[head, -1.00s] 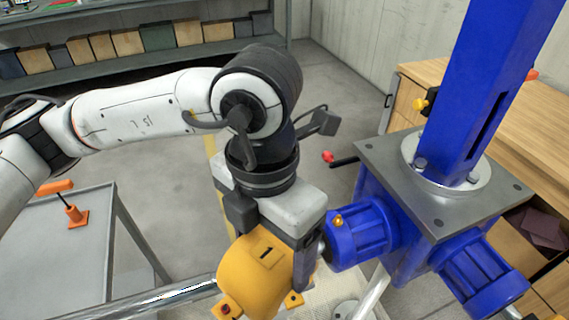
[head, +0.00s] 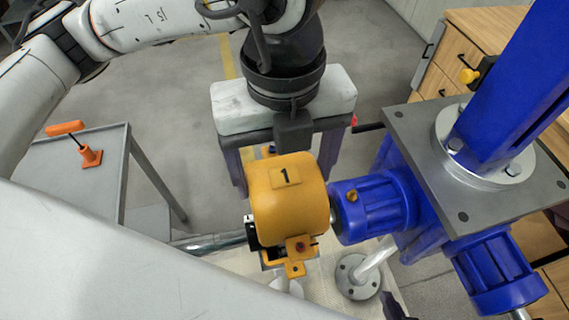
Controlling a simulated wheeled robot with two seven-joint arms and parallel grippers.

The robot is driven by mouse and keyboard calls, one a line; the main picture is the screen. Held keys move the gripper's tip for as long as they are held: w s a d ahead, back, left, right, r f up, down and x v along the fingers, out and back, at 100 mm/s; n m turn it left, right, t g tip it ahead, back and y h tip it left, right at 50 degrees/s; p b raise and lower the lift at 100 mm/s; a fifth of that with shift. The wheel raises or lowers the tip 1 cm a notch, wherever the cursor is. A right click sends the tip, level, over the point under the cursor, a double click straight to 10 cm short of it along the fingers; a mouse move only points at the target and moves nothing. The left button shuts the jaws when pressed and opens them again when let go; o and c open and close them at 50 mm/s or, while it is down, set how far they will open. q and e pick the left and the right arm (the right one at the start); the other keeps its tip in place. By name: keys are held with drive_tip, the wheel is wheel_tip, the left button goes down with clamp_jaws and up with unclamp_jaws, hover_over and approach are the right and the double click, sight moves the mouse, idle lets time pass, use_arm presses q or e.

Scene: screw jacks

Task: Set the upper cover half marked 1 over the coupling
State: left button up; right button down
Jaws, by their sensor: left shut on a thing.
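The yellow upper cover half marked 1 (head: 285,196) is upright, its arch over the line between the silver shaft (head: 215,241) and the blue gearbox (head: 372,208). My left gripper (head: 283,178) is above and behind it, pointing down, shut on the cover with one dark finger on each side. The coupling is mostly hidden under the cover; a small dark and light part (head: 251,232) shows at its left edge. A yellow flange with a red-brown bolt head (head: 301,246) is at its lower front. I cannot tell whether the cover rests on anything. My right gripper is not in view.
A blue column (head: 515,90) stands on a grey plate (head: 400,125) to the right, with another blue gearbox (head: 500,272) below. A grey table (head: 100,180) with an orange-handled tool (head: 80,140) is at left. A wooden cabinet (head: 470,40) stands behind.

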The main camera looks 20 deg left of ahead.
use_arm(q)
drive_tip(key=shift+w, duration=0.1)
use_arm(e)
drive_tip(key=shift+f, duration=0.1)
use_arm(q)
drive_tip(key=shift+w+a+f+b, duration=0.1)
drive_tip(key=shift+w+a+b, duration=0.15)
drive_tip(key=shift+b, duration=0.25)
wheel_tip(320, 180, down, 6)
drive_tip(key=b, duration=0.5)
drive_tip(key=shift+r, duration=0.2)
drive_tip(key=shift+f+b, duration=0.8)
drive_tip(key=shift+b, duration=0.3)
drive_tip(key=shift+f+b, duration=0.8)
wheel_tip(320, 180, down, 3)
drive_tip(key=b, duration=0.2)
drive_tip(key=shift+r+b, duration=0.15)
drive_tip(key=shift+b, duration=0.15)
use_arm(e)
wheel_tip(320, 180, down, 9)
drive_tip(key=w+a, duration=0.1)
drive_tip(key=a, duration=0.1)
drive_tip(key=shift+w+f, duration=0.1)
drive_tip(key=shift+f, duration=0.1)
use_arm(q)
drive_tip(key=shift+b, duration=0.4)
use_arm(e)
drive_tip(key=shift+f, duration=0.3)
